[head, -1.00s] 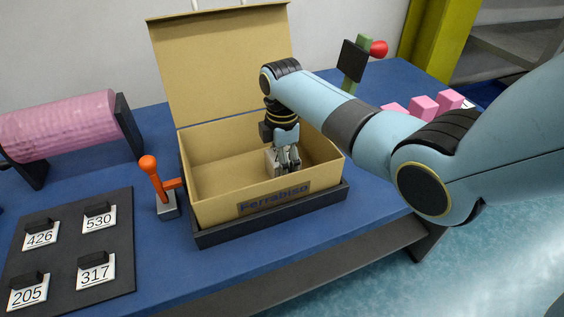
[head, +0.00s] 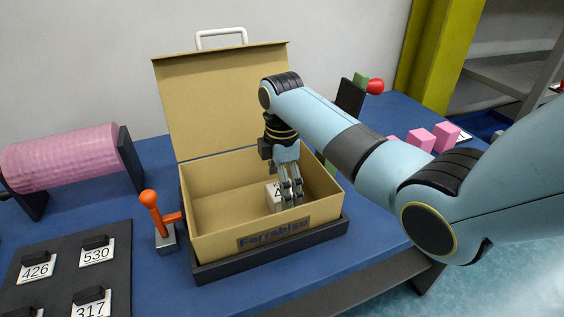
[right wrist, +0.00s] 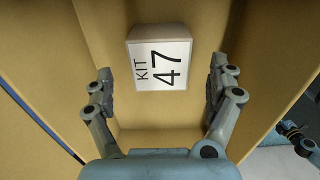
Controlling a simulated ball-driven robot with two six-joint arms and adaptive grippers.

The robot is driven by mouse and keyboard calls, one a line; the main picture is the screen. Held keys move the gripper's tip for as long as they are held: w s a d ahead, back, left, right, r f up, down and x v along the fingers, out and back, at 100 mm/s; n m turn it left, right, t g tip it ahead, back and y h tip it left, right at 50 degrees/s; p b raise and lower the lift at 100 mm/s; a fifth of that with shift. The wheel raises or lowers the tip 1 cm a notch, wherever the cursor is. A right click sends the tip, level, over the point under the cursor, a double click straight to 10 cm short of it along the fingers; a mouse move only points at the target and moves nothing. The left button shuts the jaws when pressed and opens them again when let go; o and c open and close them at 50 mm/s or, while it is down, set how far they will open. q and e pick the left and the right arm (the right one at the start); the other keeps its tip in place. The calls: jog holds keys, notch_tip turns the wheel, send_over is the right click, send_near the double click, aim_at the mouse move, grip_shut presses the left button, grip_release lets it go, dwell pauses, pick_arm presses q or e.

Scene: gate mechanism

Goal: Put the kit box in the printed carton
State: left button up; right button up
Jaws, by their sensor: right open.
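The printed carton (head: 215,235) is tan, with "Ferrabiso" on its front wall and its lid standing open at the back. The kit box (head: 272,196) is a small pale box inside the carton, right of the middle. In the right wrist view the kit box (right wrist: 160,62) shows a white label reading "KIT 47". My right gripper (head: 291,199) reaches down into the carton beside the box and partly hides it. In the wrist view its fingers (right wrist: 160,75) are spread wide, with a gap on each side of the box. My left gripper is not in view.
The carton stands in a dark tray (head: 222,269) on a blue table (head: 350,244). An orange-handled lever (head: 157,220) stands close to its left. A pink roller (head: 62,158), a numbered panel (head: 60,275) and pink blocks (head: 433,137) are farther off.

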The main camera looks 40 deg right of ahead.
notch_tip(320, 180, up, 8)
jog(key=shift+f, duration=0.25)
dwell(0.5)
